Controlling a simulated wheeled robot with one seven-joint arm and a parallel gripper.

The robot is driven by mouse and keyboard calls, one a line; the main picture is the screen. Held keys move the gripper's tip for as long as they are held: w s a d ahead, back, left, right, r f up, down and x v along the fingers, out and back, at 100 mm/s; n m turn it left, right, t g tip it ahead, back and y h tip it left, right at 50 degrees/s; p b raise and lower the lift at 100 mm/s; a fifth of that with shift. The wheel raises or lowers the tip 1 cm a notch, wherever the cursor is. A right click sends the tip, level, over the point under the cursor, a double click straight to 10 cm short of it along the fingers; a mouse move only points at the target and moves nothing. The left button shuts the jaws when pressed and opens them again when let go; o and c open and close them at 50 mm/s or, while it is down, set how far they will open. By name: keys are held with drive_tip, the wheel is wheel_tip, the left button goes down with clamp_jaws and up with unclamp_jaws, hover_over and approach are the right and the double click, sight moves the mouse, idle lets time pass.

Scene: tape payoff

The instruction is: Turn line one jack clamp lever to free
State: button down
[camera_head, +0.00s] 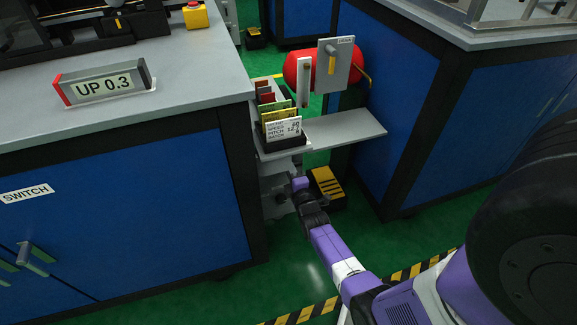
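My arm reaches up from the lower right into the gap between two blue cabinets. My gripper (299,186) is at a grey metal bracket (273,186) low in the gap, close to a small dark knob (281,197). I cannot tell whether it touches either one, or whether the fingers are open or shut. No jack clamp lever can be made out with certainty; the gripper and wrist hide part of the bracket.
A grey shelf (347,129) juts out above my gripper, beside a black card holder (283,141). A black-and-yellow striped block (326,186) stands on the floor just right of my gripper. The left cabinet (170,210) and right cabinet (440,130) border the gap.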

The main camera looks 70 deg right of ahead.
drive_tip(key=shift+n, duration=0.3)
drive_tip(key=c, duration=1.4)
unclamp_jaws()
drive_tip(key=p+v, duration=0.3)
drive_tip(key=v, duration=0.4)
drive_tip(key=shift+s+a, duration=0.25)
drive_tip(key=shift+a, duration=0.05)
drive_tip(key=shift+a, duration=0.1)
